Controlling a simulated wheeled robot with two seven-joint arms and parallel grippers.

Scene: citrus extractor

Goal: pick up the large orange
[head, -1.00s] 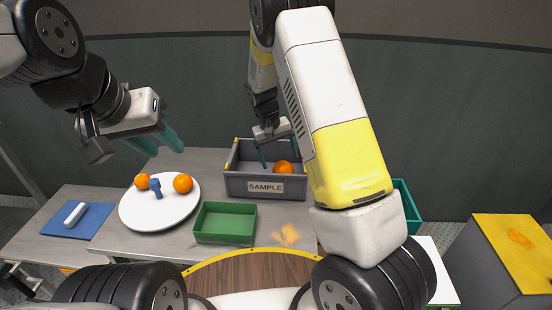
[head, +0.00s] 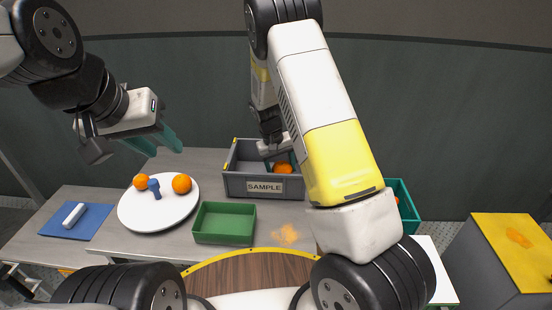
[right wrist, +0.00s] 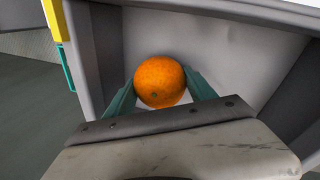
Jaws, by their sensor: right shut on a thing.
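An orange (head: 284,169) is inside the grey bin marked SAMPLE (head: 232,185). My right gripper (head: 273,157) reaches down into this bin. In the right wrist view its teal fingers (right wrist: 160,88) are shut on the orange (right wrist: 160,77), one on each side. Two more oranges lie on the white plate (head: 150,215): a bigger one (head: 181,184) at its right and a smaller one (head: 141,181) at its left. My left gripper (head: 158,142) is empty above and behind the plate, its teal fingers apart.
A blue object (head: 154,188) stands on the plate. An empty green tray (head: 223,238) stands in front of the bin. A teal crate (head: 405,193) with orange contents is partly hidden behind my right arm. A white object (head: 74,215) lies on a blue mat (head: 60,229) at the left.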

